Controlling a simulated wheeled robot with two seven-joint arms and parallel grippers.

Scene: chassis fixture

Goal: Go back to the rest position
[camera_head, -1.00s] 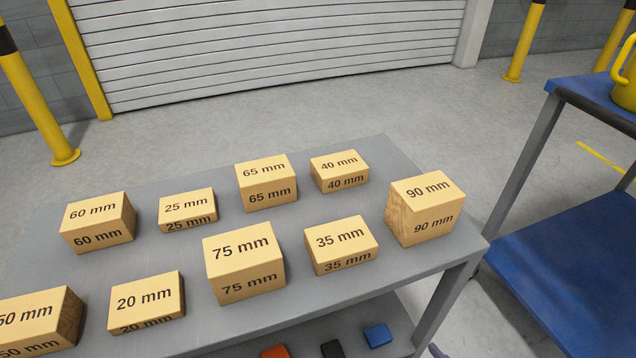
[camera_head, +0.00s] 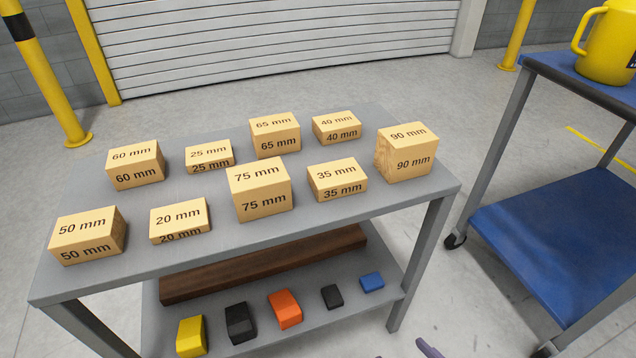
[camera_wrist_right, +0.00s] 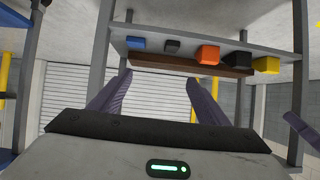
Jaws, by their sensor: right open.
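My right gripper (camera_wrist_right: 157,100) shows in the right wrist view with its two purple fingers spread wide apart and nothing between them. In the head view only a purple tip (camera_head: 428,348), which looks like part of my right gripper, shows at the bottom edge, in front of the grey table (camera_head: 300,240) and apart from it. A purple finger-like part (camera_wrist_right: 300,130) at the right edge of the right wrist view looks like part of my left gripper; its jaws cannot be made out. The left gripper is not seen in the head view.
Several wooden blocks with size labels, such as the 75 mm block (camera_head: 262,190), stand in two rows on the tabletop. The lower shelf holds a dark brown board (camera_head: 260,262) and several small coloured blocks. A blue cart (camera_head: 560,230) with a yellow mug (camera_head: 608,45) stands to the right.

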